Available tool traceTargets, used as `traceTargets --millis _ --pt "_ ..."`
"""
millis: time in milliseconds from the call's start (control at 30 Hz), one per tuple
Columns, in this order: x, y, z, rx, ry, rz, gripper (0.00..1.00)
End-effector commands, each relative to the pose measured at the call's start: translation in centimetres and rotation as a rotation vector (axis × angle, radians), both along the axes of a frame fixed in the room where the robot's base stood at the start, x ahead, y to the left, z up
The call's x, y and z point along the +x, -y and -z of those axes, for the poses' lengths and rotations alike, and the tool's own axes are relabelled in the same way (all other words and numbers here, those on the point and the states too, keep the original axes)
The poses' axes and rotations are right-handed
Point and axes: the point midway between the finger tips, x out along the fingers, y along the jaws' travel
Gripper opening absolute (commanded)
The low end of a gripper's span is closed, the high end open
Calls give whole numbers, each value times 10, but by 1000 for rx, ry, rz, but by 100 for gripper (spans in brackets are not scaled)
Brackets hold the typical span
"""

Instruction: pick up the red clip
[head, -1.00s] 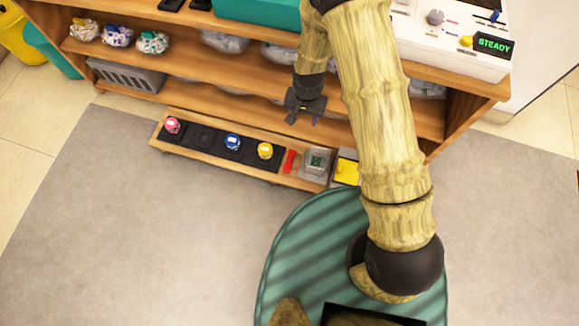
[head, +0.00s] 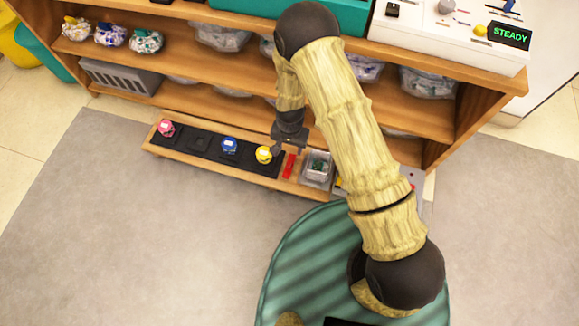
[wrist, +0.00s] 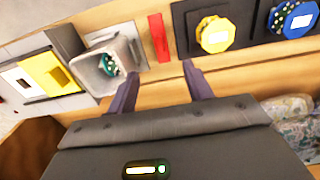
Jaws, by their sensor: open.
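The red clip (head: 289,166) lies on the wooden ledge between the yellow-capped jar and the small clear container in the head view. In the wrist view the red clip (wrist: 159,38) is a narrow upright strip, ahead of the fingertips and between their lines. My gripper (head: 289,148) hangs just above and behind the clip in the head view. In the wrist view my gripper (wrist: 160,72) has its two dark purple fingers spread apart with nothing between them. The clip looks free of both fingers.
Beside the clip are a yellow-capped jar (wrist: 215,34) on a black strip and a clear container (wrist: 104,70) with a green item inside. A blue-capped jar (head: 229,146) and a pink-capped jar (head: 166,128) stand further left. The shelf (head: 455,129) rises behind the ledge.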

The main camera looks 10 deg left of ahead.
Motion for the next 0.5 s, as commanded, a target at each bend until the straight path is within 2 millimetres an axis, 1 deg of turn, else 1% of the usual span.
traceTargets --millis 33,300,400,500 --pt "0 0 15 0 -1 0 51" --pt "0 0 61 0 0 -1 51" --pt "0 0 71 1 0 -1 51" --pt "0 0 73 1 1 -1 51"
